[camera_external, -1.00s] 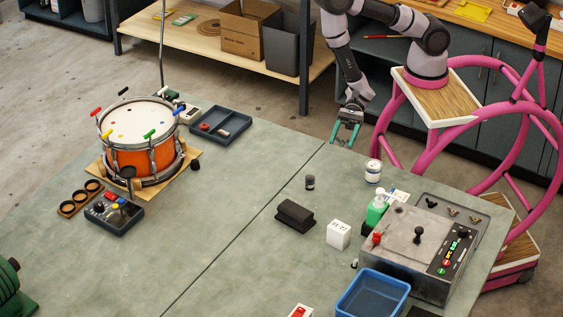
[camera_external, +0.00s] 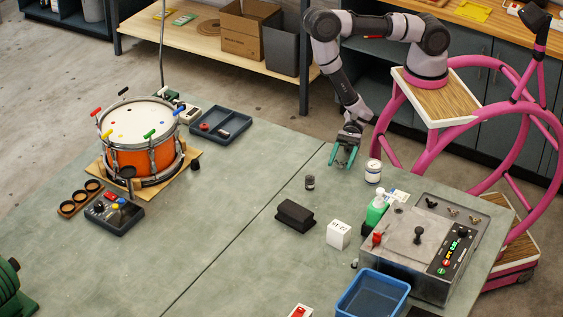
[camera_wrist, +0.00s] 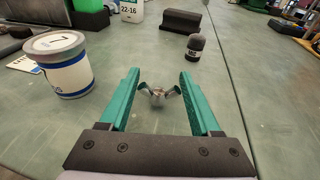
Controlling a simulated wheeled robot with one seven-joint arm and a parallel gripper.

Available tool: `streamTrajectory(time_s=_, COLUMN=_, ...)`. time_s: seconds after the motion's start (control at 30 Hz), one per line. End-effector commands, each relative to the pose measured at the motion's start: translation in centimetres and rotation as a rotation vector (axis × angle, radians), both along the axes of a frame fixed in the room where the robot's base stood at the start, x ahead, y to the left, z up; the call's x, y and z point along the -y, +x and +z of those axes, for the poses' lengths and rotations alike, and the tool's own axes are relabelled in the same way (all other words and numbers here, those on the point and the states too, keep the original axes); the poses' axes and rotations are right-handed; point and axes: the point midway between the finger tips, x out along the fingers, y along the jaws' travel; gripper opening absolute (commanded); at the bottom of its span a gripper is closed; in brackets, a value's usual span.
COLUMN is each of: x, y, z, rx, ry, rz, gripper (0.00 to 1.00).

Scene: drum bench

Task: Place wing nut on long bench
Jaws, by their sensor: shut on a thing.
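A silver wing nut (camera_wrist: 158,94) is held between the teal fingers of my gripper (camera_wrist: 158,95) in the wrist view, its wings reaching toward both fingers. In the external view my gripper (camera_external: 342,162) points down near the far edge of the long green-grey bench (camera_external: 230,240). The wing nut is too small to make out clearly there. The bench top (camera_wrist: 155,50) fills most of the wrist view; whether the nut touches it I cannot tell.
A white can (camera_external: 373,171) stands right of my gripper, and a small dark jar (camera_external: 310,182) stands to its left. A black block (camera_external: 295,215), white cube (camera_external: 339,234), green bottle (camera_external: 376,208) and metal box (camera_external: 410,245) stand nearer. Bench left of the jar is clear.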

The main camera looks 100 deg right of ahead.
Motion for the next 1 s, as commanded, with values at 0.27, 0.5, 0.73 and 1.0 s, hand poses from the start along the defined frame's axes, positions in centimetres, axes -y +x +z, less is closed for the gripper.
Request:
streamTrajectory(time_s=0.27, x=0.0, y=0.0, z=-0.5, rx=0.001, ry=0.001, rz=0.000, gripper=0.02)
streamTrajectory(time_s=0.5, x=0.0, y=0.0, z=-0.8, rx=0.001, ry=0.001, rz=0.000, gripper=0.94)
streamTrajectory(time_s=0.73, x=0.0, y=0.0, z=-0.8, rx=0.001, ry=0.001, rz=0.000, gripper=0.94)
streamTrajectory(time_s=1.0, x=1.5, y=-0.9, z=-0.6, rx=-0.002, ry=0.000, rz=-0.003, gripper=0.94)
